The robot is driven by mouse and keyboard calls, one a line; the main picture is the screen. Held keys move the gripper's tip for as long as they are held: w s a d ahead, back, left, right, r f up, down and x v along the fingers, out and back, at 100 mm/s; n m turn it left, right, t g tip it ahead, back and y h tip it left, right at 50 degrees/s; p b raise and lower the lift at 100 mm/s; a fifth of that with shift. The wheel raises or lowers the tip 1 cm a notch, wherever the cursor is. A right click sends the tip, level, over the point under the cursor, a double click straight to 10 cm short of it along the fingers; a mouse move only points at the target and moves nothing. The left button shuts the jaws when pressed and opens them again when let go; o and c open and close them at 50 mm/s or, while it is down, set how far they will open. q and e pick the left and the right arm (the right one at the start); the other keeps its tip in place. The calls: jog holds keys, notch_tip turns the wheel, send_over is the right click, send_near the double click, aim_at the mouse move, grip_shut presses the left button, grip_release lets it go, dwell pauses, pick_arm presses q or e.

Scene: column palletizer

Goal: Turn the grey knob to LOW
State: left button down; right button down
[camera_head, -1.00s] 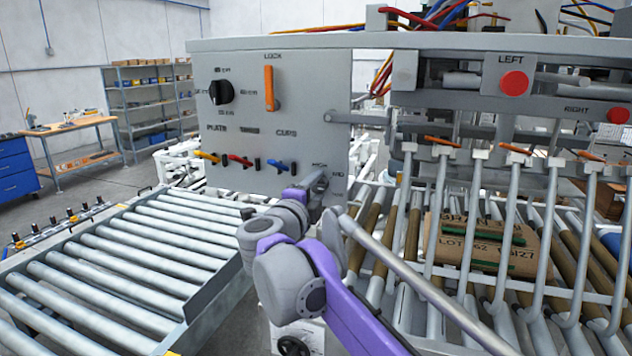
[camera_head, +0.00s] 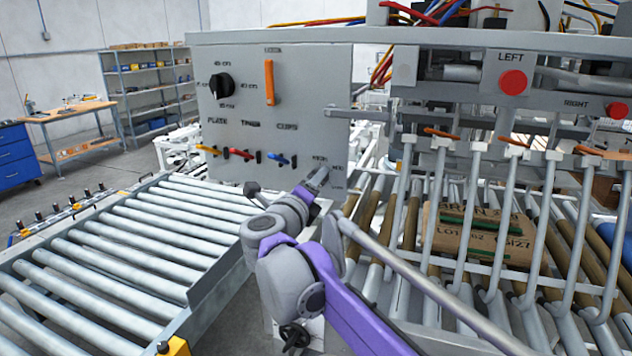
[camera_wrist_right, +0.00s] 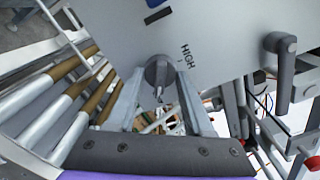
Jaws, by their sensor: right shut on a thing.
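The grey knob (camera_wrist_right: 158,74) shows in the right wrist view as a round piece on the white panel, between the two fingers of my right gripper (camera_wrist_right: 163,95). The right gripper is shut on it. The word HIGH is printed on the panel beside the knob. In the head view my right gripper (camera_head: 317,180) is at the lower right of the control panel (camera_head: 300,110), and the knob is mostly hidden by it. Small labels show there, one seemingly MED. I cannot read a LOW mark or the knob's exact setting. My left gripper is not in view.
Above are a black knob (camera_head: 221,85), an orange lever (camera_head: 269,83) and small yellow (camera_head: 208,151), red (camera_head: 240,154) and blue (camera_head: 278,158) levers. A roller conveyor (camera_head: 120,250) lies left. Bent bars and a carton (camera_head: 480,235) are right of my arm.

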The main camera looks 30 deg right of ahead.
dwell(0.3)
jog(key=shift+c, duration=1.6)
grip_release()
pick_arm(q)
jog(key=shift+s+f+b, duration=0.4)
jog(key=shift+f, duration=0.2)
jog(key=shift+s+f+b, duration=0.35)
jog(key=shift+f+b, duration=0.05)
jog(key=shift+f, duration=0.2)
pick_arm(e)
jog(key=v, duration=1)
jog(key=shift+s+a, duration=0.25)
jog(key=shift+s, duration=0.1)
